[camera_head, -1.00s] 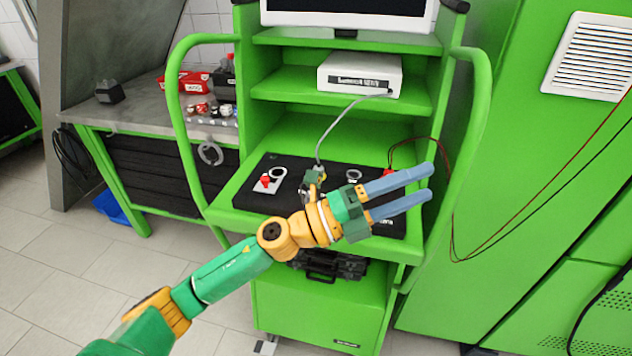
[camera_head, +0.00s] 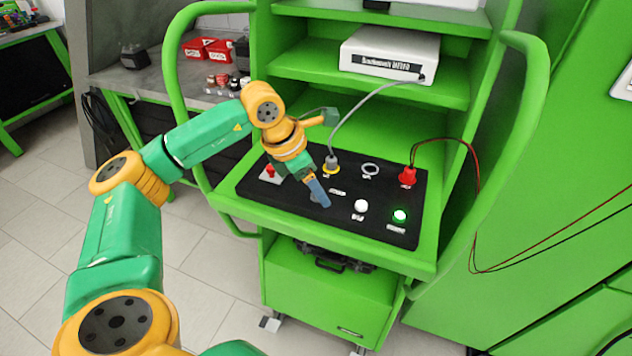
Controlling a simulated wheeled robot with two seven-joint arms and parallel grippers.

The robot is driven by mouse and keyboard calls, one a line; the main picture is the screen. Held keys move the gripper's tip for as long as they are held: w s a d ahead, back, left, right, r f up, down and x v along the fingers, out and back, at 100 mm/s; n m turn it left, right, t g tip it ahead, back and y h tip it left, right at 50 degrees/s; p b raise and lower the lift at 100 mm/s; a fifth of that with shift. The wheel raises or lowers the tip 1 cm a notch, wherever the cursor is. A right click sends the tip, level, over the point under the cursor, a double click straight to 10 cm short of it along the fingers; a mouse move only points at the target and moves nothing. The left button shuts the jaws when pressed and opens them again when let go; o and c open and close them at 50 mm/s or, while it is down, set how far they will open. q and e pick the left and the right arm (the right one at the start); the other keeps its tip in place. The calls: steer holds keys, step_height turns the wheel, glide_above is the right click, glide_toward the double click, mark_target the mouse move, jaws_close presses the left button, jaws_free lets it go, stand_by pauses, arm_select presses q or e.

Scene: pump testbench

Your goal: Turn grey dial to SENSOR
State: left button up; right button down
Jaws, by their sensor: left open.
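My left gripper (camera_head: 319,193) points down at the black panel (camera_head: 300,218), over its left-middle part. Its blue fingers are seen nearly edge-on and hold nothing that I can see. The grey dial cannot be made out clearly; a small grey patch shows right beside the fingertips, and the fingers cover that spot. I cannot tell whether the fingers touch it or sit around it. The SENSOR lettering is too small to read. My right gripper is not in view.
The panel also bears a red switch (camera_head: 269,172), a grey plug (camera_head: 331,162) with a cable, a red plug (camera_head: 408,175) with wires, a white button (camera_head: 361,206) and a lit green button (camera_head: 400,215). A white meter box (camera_head: 390,52) stands on the shelf above. Green handrails flank the bench.

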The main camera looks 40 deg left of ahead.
arm_select(q)
steer(key=shift+w+f, duration=0.1)
steer(key=shift+s, duration=0.2)
steer(key=c, duration=0.7)
jaws_close()
